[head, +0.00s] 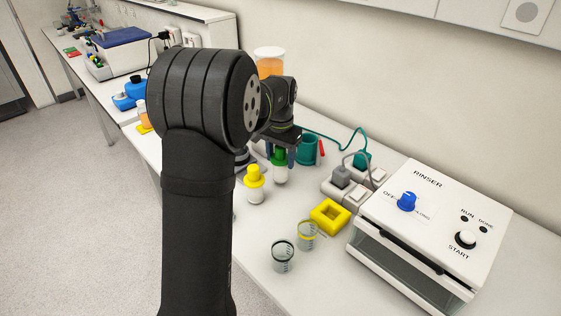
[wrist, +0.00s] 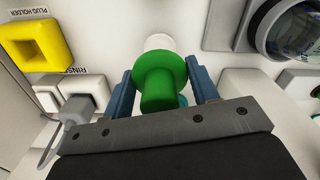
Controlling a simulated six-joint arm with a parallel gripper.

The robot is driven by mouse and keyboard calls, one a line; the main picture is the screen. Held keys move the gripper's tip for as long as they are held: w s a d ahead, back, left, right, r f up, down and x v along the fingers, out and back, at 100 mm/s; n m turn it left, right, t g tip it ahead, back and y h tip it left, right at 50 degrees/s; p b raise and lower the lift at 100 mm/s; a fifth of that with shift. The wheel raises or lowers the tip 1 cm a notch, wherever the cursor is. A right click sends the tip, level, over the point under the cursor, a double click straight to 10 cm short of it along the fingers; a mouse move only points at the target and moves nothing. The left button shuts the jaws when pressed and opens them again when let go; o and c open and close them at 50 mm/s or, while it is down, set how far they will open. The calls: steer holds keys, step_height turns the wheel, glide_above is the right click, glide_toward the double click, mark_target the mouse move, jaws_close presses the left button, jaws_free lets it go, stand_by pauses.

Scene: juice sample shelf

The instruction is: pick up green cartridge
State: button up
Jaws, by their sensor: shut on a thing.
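The green cartridge (head: 279,168) has a green flanged top and a white lower body. In the head view it stands upright beneath my gripper (head: 281,156), just behind the yellow-topped cartridge (head: 254,183). In the wrist view the green cartridge (wrist: 160,78) sits between the two blue fingers of my gripper (wrist: 160,88), which is shut on it. Its white end shows past the green flange. Whether its base touches the bench is hard to tell.
A green cup (head: 308,150), a yellow plug holder (head: 329,216), sockets with plugs (head: 345,185) and the rinser (head: 430,230) stand to the right. Two clear beakers (head: 283,256) (head: 307,235) stand in front. An orange-filled jar (head: 270,64) is behind my arm.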

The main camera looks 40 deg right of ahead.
mark_target(283, 149)
steer(key=r, duration=0.1)
steer(key=s+r, duration=0.1)
steer(key=r, duration=0.1)
steer(key=s+r, duration=0.6)
steer(key=s, duration=0.4)
steer(key=w+d+r, duration=0.3)
steer(key=w+d, duration=1.1)
steer(key=d, duration=0.1)
steer(key=shift+s+f, duration=0.15)
steer(key=shift+f, duration=0.9)
steer(key=shift+s+f, duration=0.1)
steer(key=shift+f, duration=0.95)
steer(key=shift+a+f, duration=0.1)
steer(key=shift+f, duration=2.7)
steer(key=shift+r, duration=2.5)
